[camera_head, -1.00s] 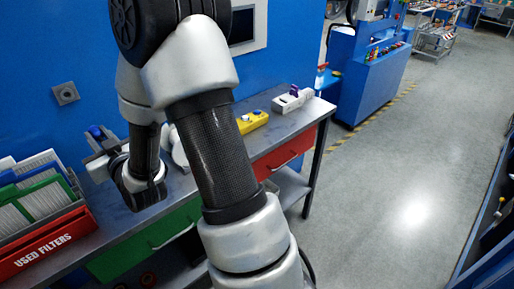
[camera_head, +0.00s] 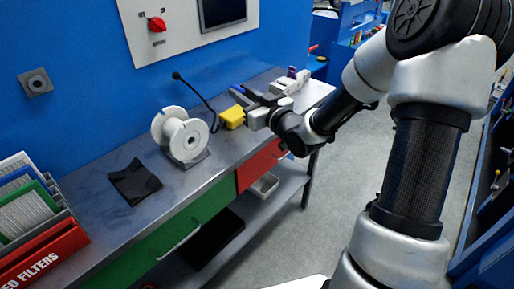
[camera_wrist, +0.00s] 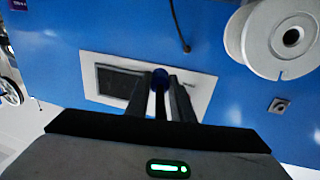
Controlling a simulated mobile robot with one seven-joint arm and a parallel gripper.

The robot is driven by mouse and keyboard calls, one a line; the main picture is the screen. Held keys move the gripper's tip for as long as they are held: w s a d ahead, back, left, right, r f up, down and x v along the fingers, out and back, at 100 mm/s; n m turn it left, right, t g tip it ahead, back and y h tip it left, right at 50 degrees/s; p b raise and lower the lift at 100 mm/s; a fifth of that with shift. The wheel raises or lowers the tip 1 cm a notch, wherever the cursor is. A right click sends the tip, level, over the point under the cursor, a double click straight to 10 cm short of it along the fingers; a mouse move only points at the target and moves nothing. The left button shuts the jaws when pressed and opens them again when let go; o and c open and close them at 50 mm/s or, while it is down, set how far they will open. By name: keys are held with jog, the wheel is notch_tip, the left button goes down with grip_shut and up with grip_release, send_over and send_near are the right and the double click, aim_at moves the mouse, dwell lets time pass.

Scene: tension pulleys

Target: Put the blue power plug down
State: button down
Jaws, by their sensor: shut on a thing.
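The blue power plug (camera_head: 237,88) is at the tips of my gripper (camera_head: 245,94), above the workbench beside the yellow box. In the wrist view the plug (camera_wrist: 160,76) shows as a dark blue round end between the two dark fingers of my gripper (camera_wrist: 160,88), which are shut on it. The rest of the plug is hidden by the fingers. I cannot tell from these views whether it touches anything below.
A yellow box (camera_head: 232,117) sits just below my gripper. A black pad (camera_head: 135,182) and red filter bin (camera_head: 45,255) lie further left. The bench (camera_head: 95,205) is bare between them.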

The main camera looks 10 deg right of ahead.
jog(key=s+d+f+n+g+y+b, duration=0.1)
jog(key=d+f+n+y+b, duration=0.1)
jog(key=d+f+y+b, duration=0.15)
jog(key=b, duration=0.2)
send_over(254, 142)
jog(key=shift+g+h, duration=0.25)
jog(key=shift+g, duration=0.05)
notch_tip(254, 142, down, 6)
jog(key=shift+w+f, duration=0.1)
jog(key=shift+w, duration=0.05)
jog(key=shift+f+b, duration=0.45)
jog(key=shift+f, duration=1.9)
jog(key=shift+f, duration=0.1)
jog(key=shift+f+b, duration=0.4)
jog(key=shift+f, duration=0.1)
jog(key=c, duration=1.5)
grip_release()
jog(key=shift+c, duration=0.2)
